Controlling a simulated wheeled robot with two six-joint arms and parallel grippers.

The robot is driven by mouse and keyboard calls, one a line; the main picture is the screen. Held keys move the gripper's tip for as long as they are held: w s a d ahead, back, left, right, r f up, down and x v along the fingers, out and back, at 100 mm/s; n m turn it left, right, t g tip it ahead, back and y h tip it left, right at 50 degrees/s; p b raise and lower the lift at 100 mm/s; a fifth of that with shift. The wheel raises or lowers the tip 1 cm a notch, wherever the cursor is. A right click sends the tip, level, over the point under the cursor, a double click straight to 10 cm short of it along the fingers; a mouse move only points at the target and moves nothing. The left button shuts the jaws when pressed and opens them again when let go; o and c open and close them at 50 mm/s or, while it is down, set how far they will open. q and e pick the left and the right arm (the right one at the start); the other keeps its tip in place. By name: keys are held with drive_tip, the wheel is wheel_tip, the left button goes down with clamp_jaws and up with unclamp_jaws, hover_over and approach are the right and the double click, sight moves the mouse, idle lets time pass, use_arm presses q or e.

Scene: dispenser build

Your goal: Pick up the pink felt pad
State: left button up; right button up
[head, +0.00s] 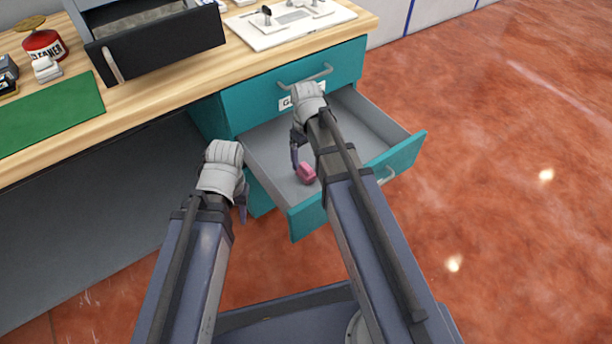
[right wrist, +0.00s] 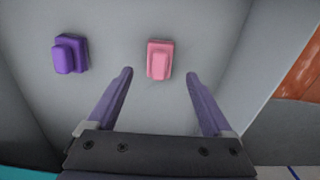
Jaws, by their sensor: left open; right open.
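The pink felt pad (head: 306,173) lies on the floor of the open teal drawer (head: 297,222). In the right wrist view the pink felt pad (right wrist: 159,60) is ahead of and between the two fingertips, with no finger touching it. My right gripper (right wrist: 159,73) is open and empty; in the head view my right gripper (head: 299,160) is over the drawer, partly hidden by its own arm. My left gripper (head: 241,208) is outside the drawer, to its left, with its fingers mostly hidden behind the wrist.
A purple pad (right wrist: 70,55) lies in the drawer to the left of the pink one. The drawer walls (head: 372,117) stand close around my right gripper. The wooden bench top (head: 150,95) holds a dark open bin (head: 165,40), a green mat (head: 50,115) and a red can (head: 44,46).

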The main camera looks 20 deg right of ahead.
sight(306, 166)
drive_tip(key=shift+w+f+b, duration=0.1)
drive_tip(key=shift+f+b, duration=2.5)
drive_tip(key=shift+f, duration=0.25)
drive_tip(key=shift+r, duration=0.1)
clamp_jaws()
